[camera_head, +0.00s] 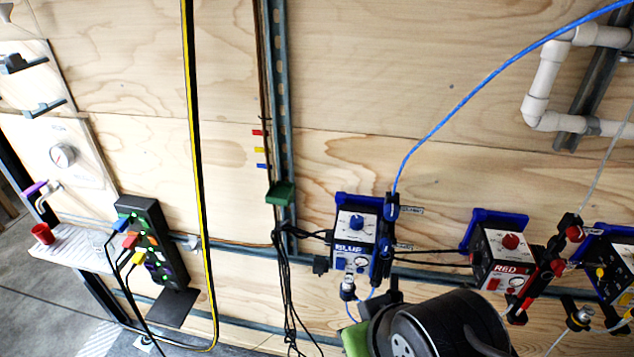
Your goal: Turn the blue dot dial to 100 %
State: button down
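The box labelled BLUE (352,250) is mounted on the plywood wall, right of centre. A blue knob (357,222) sits on its white upper panel. The dial's percent marks and pointer are too small to read. Below the knob are the BLUE label and a small round gauge or dial (367,262). Which of these carries the blue dot I cannot tell. My gripper is not in view, and nothing is seen touching the blue knob.
A box labelled RED (503,262) with a red knob stands to the right, and a yellow-knobbed box (612,270) at the right edge. A large black cylinder (450,325) fills the bottom centre-right, close below the BLUE box. A blue hose (450,112) rises from the BLUE box.

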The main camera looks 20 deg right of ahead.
aim_at(329, 239)
jog(key=j+z, duration=0.35)
jog(key=i+j+z, duration=0.1)
jog(key=j+z, duration=0.55)
jog(key=j+u, duration=0.1)
jog(key=j, duration=0.3)
jog(key=i+j+u, duration=0.1)
jog(key=j, duration=0.3)
jog(key=i+j+u, duration=0.1)
jog(key=j, duration=0.3)
jog(key=i+j+u, duration=0.1)
jog(key=j, duration=0.3)
jog(key=i, duration=0.05)
